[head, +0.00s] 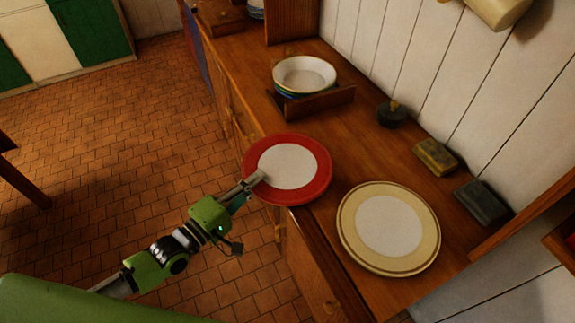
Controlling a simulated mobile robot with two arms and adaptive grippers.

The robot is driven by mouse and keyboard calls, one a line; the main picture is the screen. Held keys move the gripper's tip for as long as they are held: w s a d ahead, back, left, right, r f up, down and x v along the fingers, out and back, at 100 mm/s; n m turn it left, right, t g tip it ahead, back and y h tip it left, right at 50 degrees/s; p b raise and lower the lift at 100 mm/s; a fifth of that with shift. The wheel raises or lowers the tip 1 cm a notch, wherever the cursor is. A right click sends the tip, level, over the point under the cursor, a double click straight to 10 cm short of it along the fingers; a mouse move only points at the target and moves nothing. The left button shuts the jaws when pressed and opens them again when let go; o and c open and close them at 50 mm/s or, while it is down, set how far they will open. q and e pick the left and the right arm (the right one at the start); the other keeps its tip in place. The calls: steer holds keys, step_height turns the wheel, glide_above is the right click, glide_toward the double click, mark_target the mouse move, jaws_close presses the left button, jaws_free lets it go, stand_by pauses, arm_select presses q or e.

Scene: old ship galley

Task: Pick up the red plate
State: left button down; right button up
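The red plate (316,160) has a wide red rim and a white centre. It is near the front edge of the wooden counter, and its left side sticks out past that edge. My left gripper (252,184) is at the plate's left rim. One finger lies over the red rim, with its tip at the border of the white centre. The other finger is mostly hidden below the rim, so I cannot tell whether the fingers press on the plate. My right gripper is out of view.
A cream-yellow plate (350,236) lies on the counter (365,150) close to the red plate's right. A wooden rack (325,104) with stacked bowls (305,72) stands behind. A dark round object (392,115), a yellowish block (436,156) and a dark block (482,202) line the wall.

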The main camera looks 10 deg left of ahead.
arm_select(q)
steer(key=shift+r, duration=0.1)
steer(key=shift+r, duration=0.25)
step_height(320, 180, up, 2)
steer(key=shift+r, duration=0.1)
steer(key=s+a+r+p, duration=0.2)
steer(key=s+a+r, duration=0.5)
steer(key=a+r, duration=0.3)
steer(key=shift+s+a+r, duration=0.15)
steer(key=shift+s+a, duration=0.1)
steer(key=shift+a, duration=0.6)
